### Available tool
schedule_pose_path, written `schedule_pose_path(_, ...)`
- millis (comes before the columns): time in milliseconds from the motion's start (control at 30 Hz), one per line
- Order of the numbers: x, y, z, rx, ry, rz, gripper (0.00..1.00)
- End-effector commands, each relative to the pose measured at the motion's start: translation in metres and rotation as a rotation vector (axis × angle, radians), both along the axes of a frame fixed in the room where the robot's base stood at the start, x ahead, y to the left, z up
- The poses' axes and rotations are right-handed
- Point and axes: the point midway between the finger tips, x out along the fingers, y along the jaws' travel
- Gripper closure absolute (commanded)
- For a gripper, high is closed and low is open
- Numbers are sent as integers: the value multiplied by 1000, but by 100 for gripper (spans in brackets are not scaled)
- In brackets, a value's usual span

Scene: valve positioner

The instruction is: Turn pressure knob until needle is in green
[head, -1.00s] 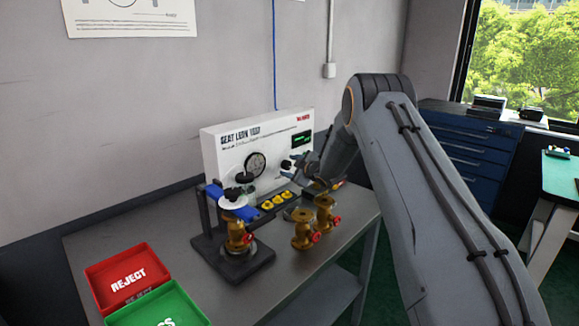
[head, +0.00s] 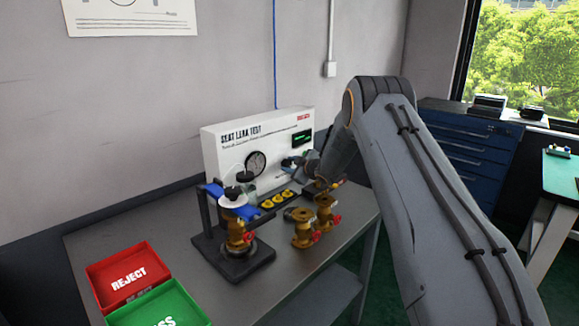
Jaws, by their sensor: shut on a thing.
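The white test panel (head: 222,160), labelled as a seat leak test, stands at the back of the bench. Its round dark-faced pressure gauge (head: 256,164) is in view, but the needle and any green band are too small to read. My gripper (head: 290,163) reaches in from the right to the panel face, to the right of the gauge. It is shut on the pressure knob, which is mostly hidden by the fingers. A small display (head: 302,137) with green text is lit above the gripper.
A clamp stand (head: 207,218) with a brass valve (head: 236,238) is in front of the panel. A red reject tray (head: 128,280) and green tray (head: 160,309) lie at front left.

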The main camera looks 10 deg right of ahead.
Motion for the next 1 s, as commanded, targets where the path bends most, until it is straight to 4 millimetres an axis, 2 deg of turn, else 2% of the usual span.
schedule_pose_path(700,4,-6,1,441,323,1,91)
schedule_pose_path(1000,5,-7,2,576,419,0,91)
